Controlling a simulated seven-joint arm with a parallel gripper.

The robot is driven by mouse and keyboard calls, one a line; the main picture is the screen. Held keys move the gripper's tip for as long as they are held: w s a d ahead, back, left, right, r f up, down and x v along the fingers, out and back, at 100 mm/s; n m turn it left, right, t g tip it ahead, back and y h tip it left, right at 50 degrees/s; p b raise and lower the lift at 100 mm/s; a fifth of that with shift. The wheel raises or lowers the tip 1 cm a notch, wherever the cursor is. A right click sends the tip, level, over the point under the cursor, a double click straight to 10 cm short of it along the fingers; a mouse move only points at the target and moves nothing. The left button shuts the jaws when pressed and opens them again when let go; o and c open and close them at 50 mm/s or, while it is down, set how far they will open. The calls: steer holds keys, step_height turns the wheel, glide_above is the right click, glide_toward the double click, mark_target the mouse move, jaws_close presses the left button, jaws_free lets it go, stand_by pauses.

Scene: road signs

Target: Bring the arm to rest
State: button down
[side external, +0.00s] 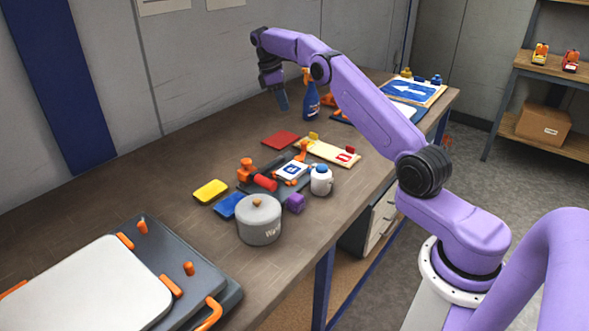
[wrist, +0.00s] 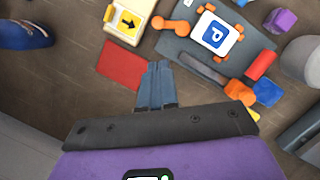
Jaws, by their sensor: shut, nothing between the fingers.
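My gripper (side external: 282,101) hangs from my purple arm above the far part of the table and points down. Its blue-grey fingers are together with nothing between them. In the wrist view the gripper (wrist: 157,66) shows its closed fingertips near a flat red square (wrist: 122,65) on the table. The red square also shows in the side external view (side external: 281,139), below the gripper and apart from it. My arm is raised and stretched out over the table from the right.
A dark holder with a blue parking sign (side external: 291,171), a lidded pot (side external: 259,220), a white bottle (side external: 321,180) and a blue spray bottle (side external: 311,103) stand on the table (side external: 150,200). A large white panel in a dark fixture (side external: 90,290) lies at front left. The left middle is clear.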

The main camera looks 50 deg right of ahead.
steer(key=s+a+r+n+t, duration=0.15)
steer(key=s+a, duration=0.25)
steer(key=a, duration=0.5)
steer(key=s+a+r, duration=0.2)
steer(key=s+a, duration=0.2)
steer(key=a, duration=0.4)
steer(key=s+a+r+n+t, duration=0.15)
steer(key=s+a, duration=0.25)
steer(key=a, duration=0.5)
steer(key=s+a+n+y, duration=0.1)
steer(key=s+a, duration=0.1)
steer(key=s, duration=0.7)
steer(key=s+a, duration=0.3)
steer(key=s, duration=0.5)
steer(key=s+d+f, duration=0.2)
steer(key=s, duration=0.5)
steer(key=s+d+f+y, duration=0.1)
steer(key=s+d+f, duration=0.1)
steer(key=s, duration=0.6)
steer(key=shift+d+f+n, duration=0.4)
steer(key=shift+d, duration=0.1)
